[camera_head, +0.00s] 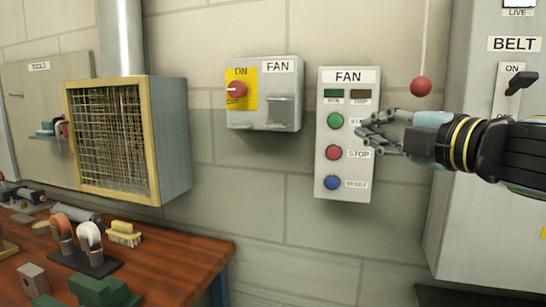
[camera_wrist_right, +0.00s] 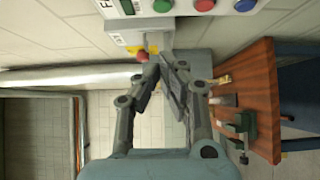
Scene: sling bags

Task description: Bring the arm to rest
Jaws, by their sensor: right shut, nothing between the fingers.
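My right arm comes in from the right in the head view, with a light blue cuff and yellow bands. My right gripper (camera_head: 372,132) points left, in front of the right edge of the grey FAN button panel (camera_head: 347,199). It also shows in the right wrist view (camera_wrist_right: 168,62), where its fingers lean together and it is shut and empty. The fingers hide part of the panel's upper labels; I cannot tell whether they touch it. My left gripper is not in view.
A FAN switch box (camera_head: 279,85) with a red knob (camera_head: 238,90) is left of the panel. A red ball (camera_head: 421,86) hangs on a cord above my arm. The BELT cabinet (camera_head: 470,221) stands right. A wooden bench (camera_head: 185,254) with tools is lower left.

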